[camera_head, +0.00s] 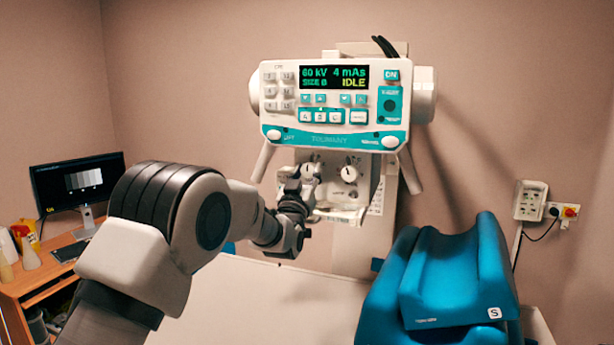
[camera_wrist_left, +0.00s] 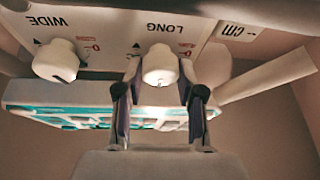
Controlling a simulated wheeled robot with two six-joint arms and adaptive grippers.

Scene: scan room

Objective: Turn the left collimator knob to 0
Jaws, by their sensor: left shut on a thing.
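The collimator (camera_head: 333,208) below the console has two white knobs side by side. The left knob (camera_head: 311,171) is partly hidden by my left gripper (camera_head: 300,186) in the head view. The wrist view is upside down, so this left knob shows on the right (camera_wrist_left: 160,65), by the LONG label. My left gripper (camera_wrist_left: 160,95) is shut on it, one dark finger on each side. The right knob (camera_head: 349,173), by the WIDE label, is untouched; it also shows in the wrist view (camera_wrist_left: 56,61). The left knob's pointer setting is too small to read. My right gripper is out of view.
The console (camera_head: 335,105) hangs just above the knobs, its display reading 60 kV, 4 mAs, IDLE. A white table (camera_head: 270,300) lies below. A blue padded support (camera_head: 450,270) stands at right. A desk with a monitor (camera_head: 78,182) is at left.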

